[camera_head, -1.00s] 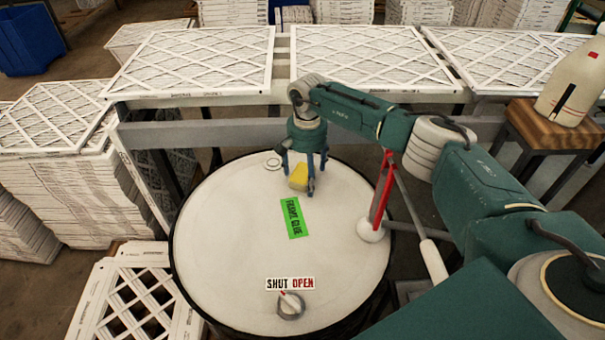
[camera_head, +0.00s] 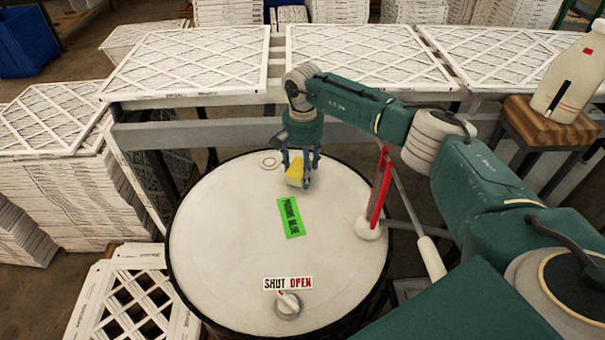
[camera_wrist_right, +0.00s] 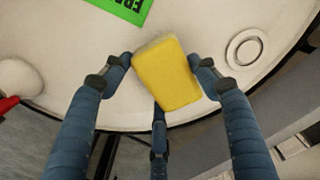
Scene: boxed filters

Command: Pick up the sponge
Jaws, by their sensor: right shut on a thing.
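The yellow sponge (camera_head: 294,174) is between the fingers of my right gripper (camera_head: 302,180), over the far part of the white drum top. In the right wrist view the sponge (camera_wrist_right: 167,76) sits tilted between the blue fingers of the right gripper (camera_wrist_right: 164,78), which are shut on it. A third finger lies below it in that view. I cannot tell clearly whether the sponge still touches the drum top. My left gripper is not in view.
The drum top (camera_head: 225,235) carries a green label (camera_head: 290,217), a shut/open knob (camera_head: 288,304) and a red-and-white rod (camera_head: 377,195). A metal rail (camera_head: 220,131) and filter panels (camera_head: 365,55) stand behind. A bottle (camera_head: 572,75) stands on a wooden stool (camera_head: 540,123) at right.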

